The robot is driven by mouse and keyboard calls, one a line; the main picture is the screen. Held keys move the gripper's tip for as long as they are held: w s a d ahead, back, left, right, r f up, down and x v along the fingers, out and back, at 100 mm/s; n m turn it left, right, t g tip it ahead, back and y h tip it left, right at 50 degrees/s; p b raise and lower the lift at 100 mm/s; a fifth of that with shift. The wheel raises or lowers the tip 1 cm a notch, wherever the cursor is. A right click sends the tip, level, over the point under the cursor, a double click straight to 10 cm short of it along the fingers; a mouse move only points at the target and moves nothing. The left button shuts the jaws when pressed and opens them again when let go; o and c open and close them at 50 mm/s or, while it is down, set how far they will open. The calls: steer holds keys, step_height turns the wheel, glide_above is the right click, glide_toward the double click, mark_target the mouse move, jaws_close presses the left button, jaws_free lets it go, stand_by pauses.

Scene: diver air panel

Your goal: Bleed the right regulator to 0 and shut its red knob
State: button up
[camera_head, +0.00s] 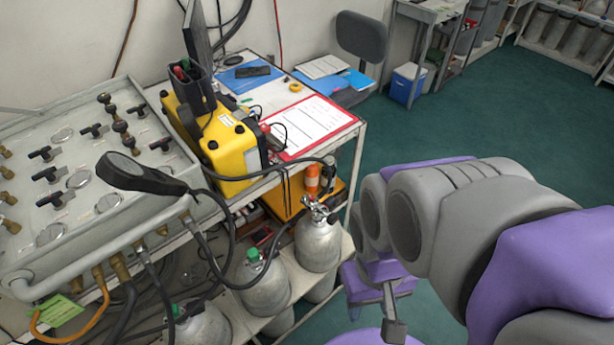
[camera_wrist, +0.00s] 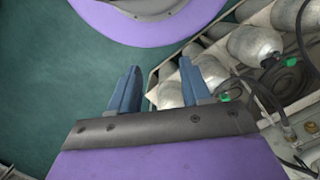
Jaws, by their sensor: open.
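The air panel (camera_head: 85,238) is a pale sloped box at the left of the head view. It carries several black lever valves (camera_head: 50,173), round gauges (camera_head: 108,203) and dark knobs with brass stems (camera_head: 121,127). Gauge needles are too small to read. I cannot make out a red knob on the panel or tell which regulator is the right one. A black handheld piece (camera_head: 140,176) covers part of the panel. My gripper (camera_wrist: 160,72) is open and empty in the wrist view, its two blue fingers apart, above the floor and cylinders, away from the panel.
Grey cylinders (camera_head: 318,245) stand on a low shelf below the panel, with hoses around them. A yellow case (camera_head: 228,146) and a red clipboard (camera_head: 310,127) lie on the table to the right. Green floor (camera_head: 450,135) is open behind my arm.

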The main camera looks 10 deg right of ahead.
steer(key=shift+a, duration=0.95)
steer(key=shift+c, duration=0.5)
steer(key=shift+w+d+r, duration=0.3)
steer(key=shift+w+d, duration=0.45)
steer(key=shift+d, duration=0.05)
steer(key=shift+c, duration=0.9)
steer(key=m+t+p, duration=0.2)
steer(key=m+p, duration=0.4)
steer(key=p, duration=0.3)
glide_above(311, 197)
step_height(311, 197, down, 12)
step_height(311, 197, down, 17)
steer(key=b, duration=0.3)
steer(key=shift+f, duration=0.1)
